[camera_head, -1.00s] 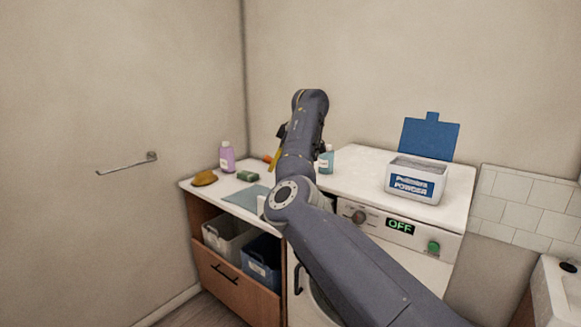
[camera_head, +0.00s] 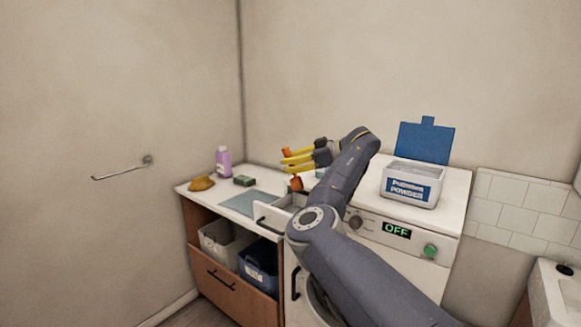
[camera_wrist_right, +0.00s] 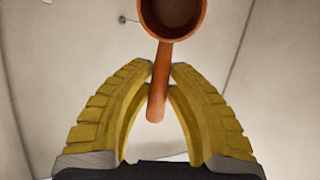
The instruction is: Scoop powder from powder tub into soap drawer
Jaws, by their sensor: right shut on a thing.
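The powder tub (camera_head: 410,187), white with a blue label, stands on the washing machine with its blue lid (camera_head: 425,141) raised. The soap drawer (camera_head: 268,218) is pulled out at the machine's upper left, partly hidden by my right arm. My right gripper (camera_head: 287,161) has yellow fingers pointing left, above and slightly behind the drawer. It is shut on the handle of an orange scoop (camera_head: 296,184). In the wrist view the scoop (camera_wrist_right: 157,92) has its handle between the fingertips. Its bowl looks dark inside; I cannot tell whether it holds powder. My left gripper is out of view.
The counter on the left holds a purple bottle (camera_head: 223,162), a green sponge (camera_head: 244,181), a yellow-brown item (camera_head: 201,184) and a grey-blue mat (camera_head: 245,203). Bins stand below. A wall bar (camera_head: 122,170) is at left. The machine's display (camera_head: 397,231) reads OFF.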

